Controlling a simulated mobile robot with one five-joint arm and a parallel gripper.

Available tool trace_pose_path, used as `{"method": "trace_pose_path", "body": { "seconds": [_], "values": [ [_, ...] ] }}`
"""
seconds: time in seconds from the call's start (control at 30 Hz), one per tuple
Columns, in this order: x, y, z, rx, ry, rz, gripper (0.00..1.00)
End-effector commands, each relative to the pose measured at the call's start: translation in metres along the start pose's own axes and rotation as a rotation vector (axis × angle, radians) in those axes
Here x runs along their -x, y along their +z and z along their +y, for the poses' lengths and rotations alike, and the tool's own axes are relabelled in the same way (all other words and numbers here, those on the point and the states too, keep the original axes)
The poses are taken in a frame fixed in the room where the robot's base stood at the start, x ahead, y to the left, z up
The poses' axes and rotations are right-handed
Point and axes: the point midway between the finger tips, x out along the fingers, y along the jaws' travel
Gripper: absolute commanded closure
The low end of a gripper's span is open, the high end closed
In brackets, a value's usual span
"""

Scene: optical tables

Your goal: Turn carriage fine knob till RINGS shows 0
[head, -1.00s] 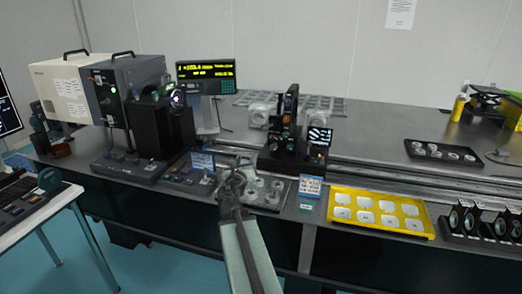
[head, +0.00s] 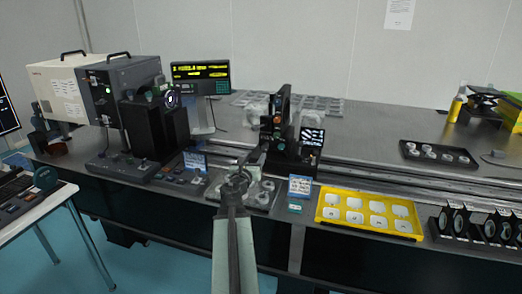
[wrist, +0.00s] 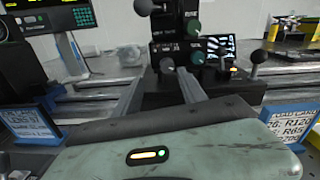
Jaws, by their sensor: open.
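The carriage (head: 285,140) is a dark upright block with knobs on the rail at the table's middle; it also shows in the wrist view (wrist: 172,22). I cannot tell which is the fine knob. My gripper (wrist: 160,76) is open, its two fingers pointing at the carriage's lower front, with the grey knob in line between the tips. Contact is not clear. The readout (head: 202,70) has lit yellow-green lines, too small to read.
A small striped screen (head: 312,137) stands right of the carriage. Blue-edged label cards (head: 300,186) stand in front. A yellow tray (head: 335,221) lies at right, dark lens holders (head: 470,225) beyond it. A black housing (head: 165,128) stands left.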

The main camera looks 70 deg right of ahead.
Motion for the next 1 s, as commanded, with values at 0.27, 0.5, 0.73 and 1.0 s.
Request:
{"method": "trace_pose_path", "body": {
  "seconds": [0.27, 0.5, 0.73, 1.0],
  "values": [
    [-0.017, -0.003, -0.019, 0.0, -0.027, 0.004, 0.51],
    [-0.06, -0.003, -0.022, 0.0, -0.031, 0.004, 0.51],
    [-0.087, -0.003, -0.024, 0.0, -0.03, 0.004, 0.51],
    [-0.086, -0.004, -0.024, 0.001, -0.03, 0.004, 0.71]
  ]
}}
